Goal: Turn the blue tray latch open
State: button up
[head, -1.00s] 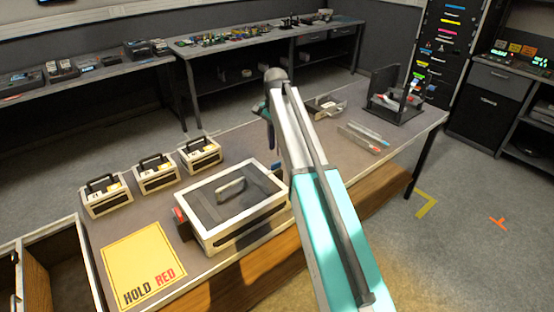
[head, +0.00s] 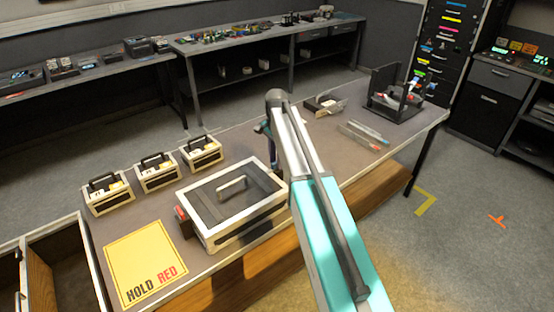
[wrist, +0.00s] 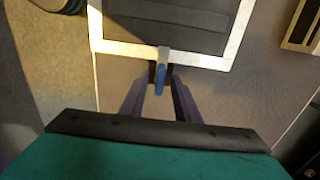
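The tray (head: 225,235) is a cream-framed case with a dark lid and a handle on top, on the workbench. Its blue latch (wrist: 160,76) sticks out from the middle of the frame's near edge in the wrist view. In the head view that latch is hidden or too small to tell from my arm. My gripper (wrist: 159,80) is open, with one dark finger on each side of the blue latch. I cannot tell whether either finger touches it. In the head view my gripper (head: 272,155) points down beside the tray's right end. A red latch (head: 181,214) is at the left end.
A yellow "HOLD RED" mat (head: 146,258) lies left of the tray. Several small handled cases stand behind it, one nearest the tray (head: 202,153). Loose tools (head: 362,134) and a dark rack (head: 396,95) are at the bench's right.

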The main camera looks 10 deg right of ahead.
grip_shut()
jog(key=shift+n, duration=0.3)
jog(key=n, duration=0.6)
jog(key=shift+n, duration=0.3)
jog(key=n, duration=0.5)
jog(key=shift+r+p, duration=0.1)
jog(key=shift+p, duration=0.2)
jog(key=n, duration=0.5)
jog(key=shift+n, duration=0.4)
grip_release()
